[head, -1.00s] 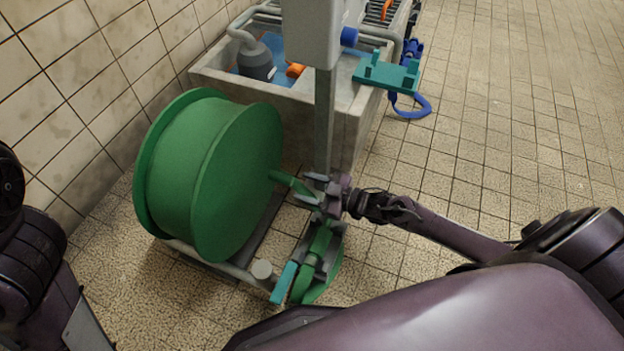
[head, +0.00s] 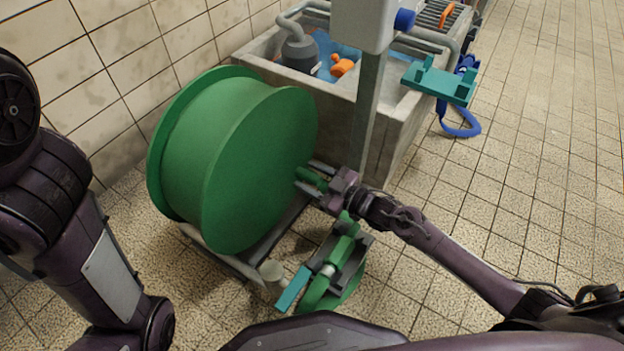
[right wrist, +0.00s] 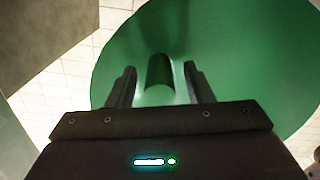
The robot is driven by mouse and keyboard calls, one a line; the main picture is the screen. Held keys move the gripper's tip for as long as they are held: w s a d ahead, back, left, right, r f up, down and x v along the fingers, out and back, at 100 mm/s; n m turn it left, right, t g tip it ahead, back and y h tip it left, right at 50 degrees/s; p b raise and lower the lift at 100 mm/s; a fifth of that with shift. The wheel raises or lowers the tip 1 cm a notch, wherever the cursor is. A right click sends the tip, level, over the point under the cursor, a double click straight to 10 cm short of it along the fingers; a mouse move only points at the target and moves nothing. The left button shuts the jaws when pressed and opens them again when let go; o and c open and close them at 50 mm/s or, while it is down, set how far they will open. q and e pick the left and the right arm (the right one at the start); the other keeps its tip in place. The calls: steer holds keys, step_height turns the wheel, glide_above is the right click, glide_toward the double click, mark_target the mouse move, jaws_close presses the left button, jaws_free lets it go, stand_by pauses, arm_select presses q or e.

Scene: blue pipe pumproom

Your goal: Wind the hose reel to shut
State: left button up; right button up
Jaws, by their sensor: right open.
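The hose reel is a big green drum (head: 240,165) on a low grey frame, left of centre in the head view. Its round green face also fills much of the right wrist view (right wrist: 235,50). A short green cylindrical handle (right wrist: 158,76) sticks out from the reel's side toward me. My right gripper (head: 316,181) is at this handle, close to the reel's face. In the right wrist view the open fingers (right wrist: 158,84) stand on either side of the handle, with gaps beside it. My left arm shows at the left, but its gripper is out of view.
A green and grey fitting with a teal lever (head: 293,289) sits in front of the reel, just below my right gripper. A grey post (head: 364,130) and a concrete trough (head: 395,140) stand behind. The tiled floor at right is clear.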

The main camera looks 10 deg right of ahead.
jaws_close()
stand_by(0.4)
